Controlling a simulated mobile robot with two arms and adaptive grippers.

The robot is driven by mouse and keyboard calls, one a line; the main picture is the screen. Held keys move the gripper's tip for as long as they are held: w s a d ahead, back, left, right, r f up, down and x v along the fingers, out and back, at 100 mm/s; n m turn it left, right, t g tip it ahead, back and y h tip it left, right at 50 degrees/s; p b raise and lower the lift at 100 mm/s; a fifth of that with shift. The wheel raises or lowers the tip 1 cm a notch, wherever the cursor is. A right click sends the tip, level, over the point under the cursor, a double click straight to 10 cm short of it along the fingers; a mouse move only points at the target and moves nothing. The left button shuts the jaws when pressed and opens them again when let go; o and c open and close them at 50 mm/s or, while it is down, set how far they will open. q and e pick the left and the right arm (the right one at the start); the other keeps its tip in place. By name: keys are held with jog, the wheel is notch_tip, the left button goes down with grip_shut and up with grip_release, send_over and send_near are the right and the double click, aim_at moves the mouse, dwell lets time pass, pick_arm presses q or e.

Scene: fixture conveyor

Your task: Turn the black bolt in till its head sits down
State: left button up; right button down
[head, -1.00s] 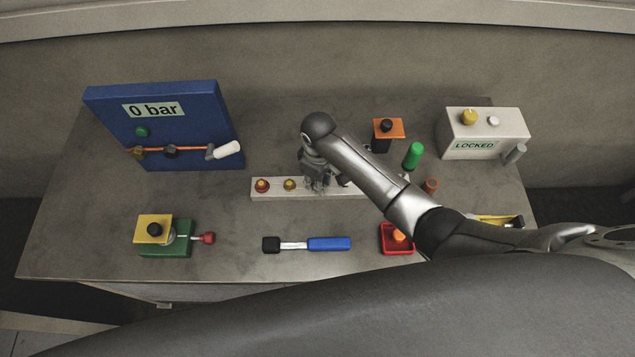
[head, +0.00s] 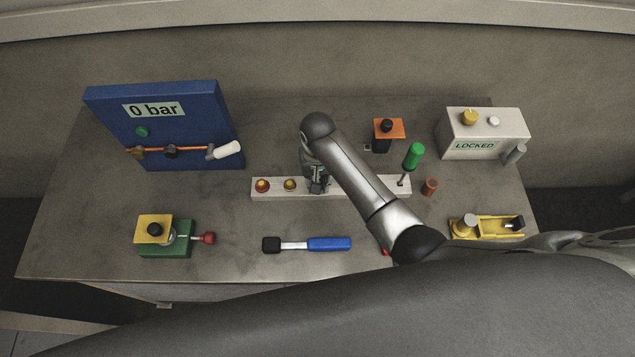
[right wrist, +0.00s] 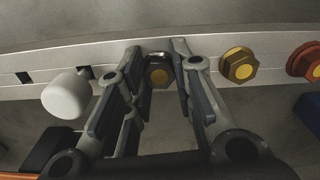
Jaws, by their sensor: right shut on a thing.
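The black bolt (right wrist: 158,74) shows in the right wrist view as a dark hex head with a tan face, between my fingertips at the pale bar. My right gripper (right wrist: 160,58) is shut on this head. In the head view my right gripper (head: 318,187) points down at the middle of the white bar (head: 356,187), and the bolt is hidden there by the fingers and arm. I cannot tell how much gap is under the head. My left gripper is in neither view.
A red-orange bolt (head: 262,185) and a brass bolt (head: 290,184) sit in the bar to the left. A green-handled tool (head: 413,155) stands at its right end. A blue-handled hammer (head: 328,244) lies in front. A blue panel (head: 205,105) stands behind left.

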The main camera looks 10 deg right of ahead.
jog(key=shift+s+f, duration=0.2)
jog(key=shift+s, duration=0.05)
jog(key=c, duration=1.2)
grip_release()
jog(key=shift+s, duration=0.1)
jog(key=shift+o, duration=0.2)
notch_tip(320, 180, up, 12)
jog(key=shift+w+r, duration=0.15)
jog(key=shift+w, duration=0.05)
